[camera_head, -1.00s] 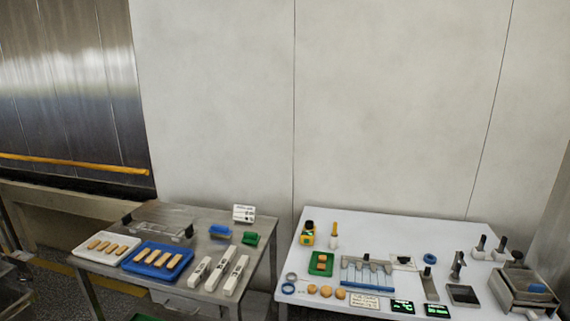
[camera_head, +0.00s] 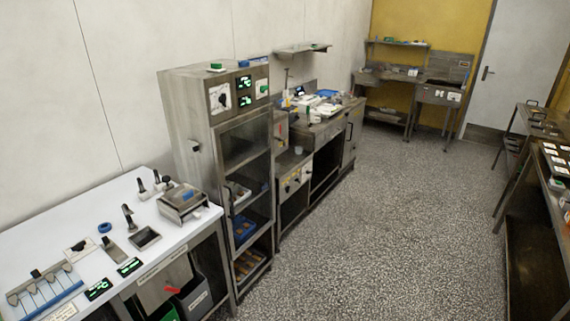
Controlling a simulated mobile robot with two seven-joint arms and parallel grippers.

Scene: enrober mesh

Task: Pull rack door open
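A tall steel rack cabinet (camera_head: 212,150) stands against the left wall, just beyond the white table. Its front carries a black dial and green displays at the top. Below them is a tall framed front (camera_head: 246,150) through which several shelves with trays show. I cannot tell whether this front is a shut glass door or an open bay. A small dark knob sits on the cabinet's left side. Neither of my grippers is in view.
A white table (camera_head: 60,240) with tools stands at the near left, bins beneath it. A steel counter (camera_head: 330,125) continues beyond the rack. Benches (camera_head: 550,165) line the right side. The speckled floor (camera_head: 370,220) between them is clear. A white door (camera_head: 490,75) is at the back right.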

